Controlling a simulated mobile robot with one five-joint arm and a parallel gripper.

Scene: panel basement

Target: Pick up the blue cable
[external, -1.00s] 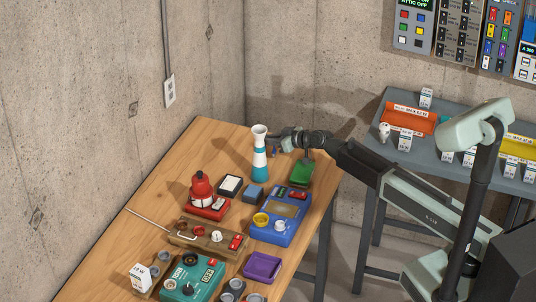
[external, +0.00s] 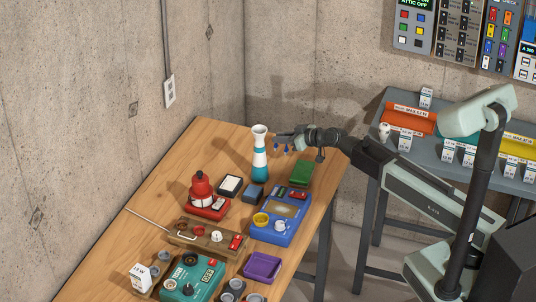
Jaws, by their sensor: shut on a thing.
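My gripper (external: 284,137) is above the far end of the wooden table, just right of the white and teal striped tower. It is shut on the blue cable (external: 287,150). Small blue parts of the cable hang below the jaws, clear of the table top. The rest of the cable is too small to make out or is hidden by the jaws.
The striped tower (external: 260,154) stands close to the left of my gripper. A green box (external: 301,173) lies below it, with a blue device (external: 278,218) nearer. Several other devices crowd the wooden table (external: 150,195). A grey table with an orange tray (external: 407,119) stands at right.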

